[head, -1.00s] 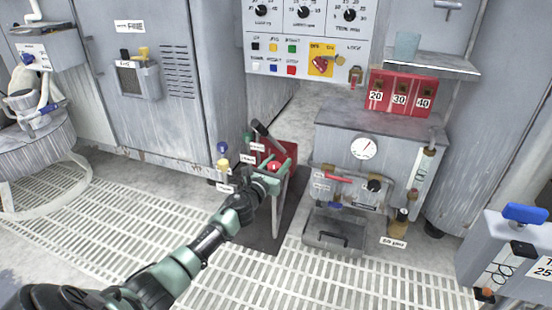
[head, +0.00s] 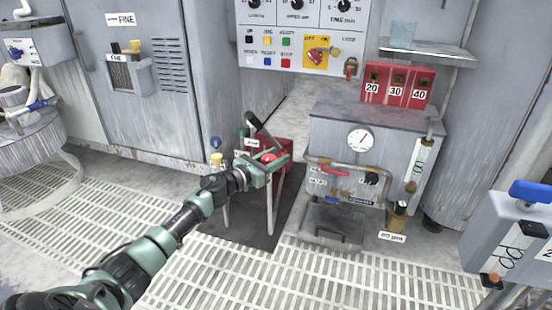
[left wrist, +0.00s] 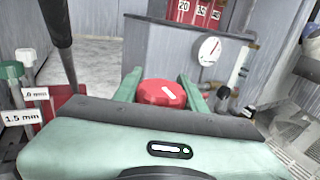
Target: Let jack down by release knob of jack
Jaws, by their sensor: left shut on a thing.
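The jack (head: 285,146) is a red body with a dark lever, standing on a dark mat left of the grey gauge cabinet. Its release knob (head: 268,158) is a round red cap. My left gripper (head: 270,163) is shut on this knob, one finger on each side. In the left wrist view the red knob (left wrist: 162,92), with a slanted white mark, sits between the green fingers of the gripper (left wrist: 160,86). The dark lever (left wrist: 58,38) rises at the left there. Much of the jack's body is hidden behind my gripper. My right gripper is not in view.
The grey cabinet (head: 330,130) with a dial gauge and a red-handled valve stands close on the right. Labelled posts with blue and yellow tops (head: 216,158) stand left of the jack. Open floor grating (head: 260,280) lies in front.

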